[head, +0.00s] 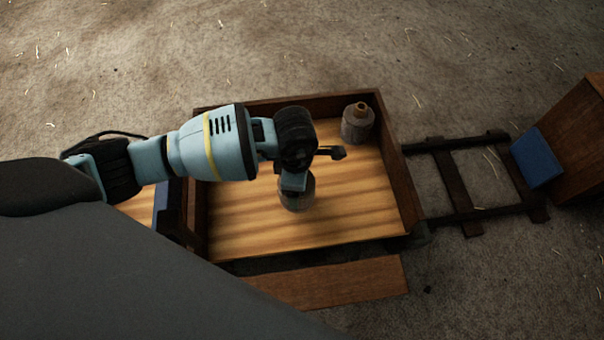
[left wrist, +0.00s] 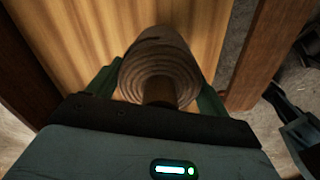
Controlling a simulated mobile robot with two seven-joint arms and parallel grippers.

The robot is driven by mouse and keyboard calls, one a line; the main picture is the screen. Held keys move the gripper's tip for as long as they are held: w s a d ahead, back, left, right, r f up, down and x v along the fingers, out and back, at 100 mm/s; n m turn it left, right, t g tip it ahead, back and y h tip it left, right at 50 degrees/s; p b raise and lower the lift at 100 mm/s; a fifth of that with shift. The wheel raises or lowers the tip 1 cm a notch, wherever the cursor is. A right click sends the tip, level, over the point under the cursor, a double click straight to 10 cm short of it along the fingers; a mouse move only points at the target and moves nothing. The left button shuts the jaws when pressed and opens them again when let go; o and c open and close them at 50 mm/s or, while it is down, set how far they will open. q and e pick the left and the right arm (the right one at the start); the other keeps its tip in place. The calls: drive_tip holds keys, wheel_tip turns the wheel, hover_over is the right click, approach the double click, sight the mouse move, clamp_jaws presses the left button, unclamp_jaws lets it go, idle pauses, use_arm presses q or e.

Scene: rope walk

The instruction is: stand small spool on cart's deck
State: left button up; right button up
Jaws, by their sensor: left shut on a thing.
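My left gripper (head: 294,186) is over the middle of the cart's wooden deck (head: 350,205), pointing down. It is shut on a grey spool (head: 297,196), whose upper part is partly hidden by the gripper. In the left wrist view the spool (left wrist: 158,62) sits between the green fingers, with its ringed round end and darker core facing the camera. The spool looks upright and close to the deck boards, but I cannot tell whether it touches them. My right gripper is not in view.
Another grey spool (head: 357,126) with a tan top stands in the deck's back right corner. Low brown walls (head: 395,165) edge the deck. A dark ladder-like frame (head: 468,185) lies to the right, near a blue panel (head: 537,158) and a brown box (head: 575,140). Deck around the held spool is clear.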

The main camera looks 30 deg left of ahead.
use_arm(q)
drive_tip(key=shift+w+d, duration=0.3)
drive_tip(key=shift+d, duration=0.05)
drive_tip(key=shift+w+f+b, duration=0.2)
drive_tip(key=shift+f+b, duration=1.05)
drive_tip(key=shift+f, duration=0.55)
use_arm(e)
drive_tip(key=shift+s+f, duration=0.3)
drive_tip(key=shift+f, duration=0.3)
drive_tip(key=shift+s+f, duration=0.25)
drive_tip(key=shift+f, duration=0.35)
use_arm(q)
drive_tip(key=shift+f, duration=0.1)
drive_tip(key=o, duration=1.1)
drive_tip(key=shift+o, duration=0.2)
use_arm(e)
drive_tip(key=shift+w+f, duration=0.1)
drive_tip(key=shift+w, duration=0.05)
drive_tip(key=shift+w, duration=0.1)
